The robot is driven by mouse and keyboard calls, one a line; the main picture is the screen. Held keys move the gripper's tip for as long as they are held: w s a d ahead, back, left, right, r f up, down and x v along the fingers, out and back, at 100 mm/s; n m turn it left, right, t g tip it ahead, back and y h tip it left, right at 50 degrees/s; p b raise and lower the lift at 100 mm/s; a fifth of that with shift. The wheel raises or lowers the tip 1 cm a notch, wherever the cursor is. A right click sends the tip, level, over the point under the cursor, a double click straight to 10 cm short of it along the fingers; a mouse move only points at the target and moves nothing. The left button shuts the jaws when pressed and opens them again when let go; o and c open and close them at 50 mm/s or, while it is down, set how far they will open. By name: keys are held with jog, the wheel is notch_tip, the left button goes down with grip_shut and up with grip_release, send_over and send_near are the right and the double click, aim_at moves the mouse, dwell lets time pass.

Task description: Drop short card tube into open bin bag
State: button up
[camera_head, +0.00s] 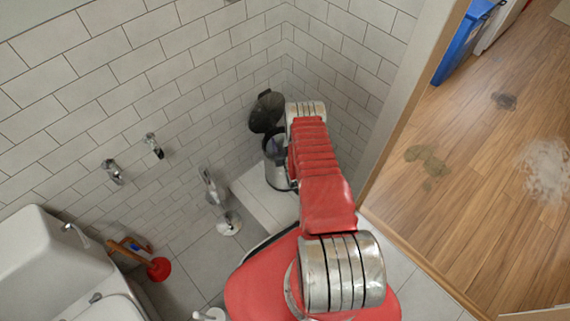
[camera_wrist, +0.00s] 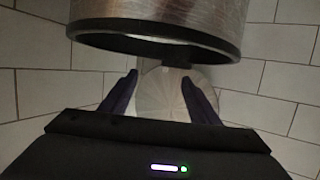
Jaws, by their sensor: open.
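The bin (camera_head: 276,174) stands in the tiled corner, with its black lid (camera_head: 267,110) raised. A greyish bag (camera_head: 275,147) shows at its mouth, partly hidden by my arm. My arm reaches towards the bin, and its end hides the gripper in the head view. In the wrist view my gripper (camera_wrist: 162,88) is open, its two dark fingers apart. A pale, rounded, creased surface (camera_wrist: 172,98) shows between and beyond them; I cannot tell whether it is the bag or whether the fingers touch it. I cannot make out the card tube in either view.
A metal cylinder with a dark rim (camera_wrist: 160,25) fills the top of the wrist view. Tiled walls (camera_head: 150,75) close in behind the bin. A toilet (camera_head: 60,265) and a red plunger (camera_head: 158,268) stand at left. Open wooden floor (camera_head: 470,190) lies at right.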

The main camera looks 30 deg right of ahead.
jog(key=v, duration=1.3)
jog(key=shift+s, duration=0.35)
jog(key=shift+a, duration=0.15)
dwell(0.5)
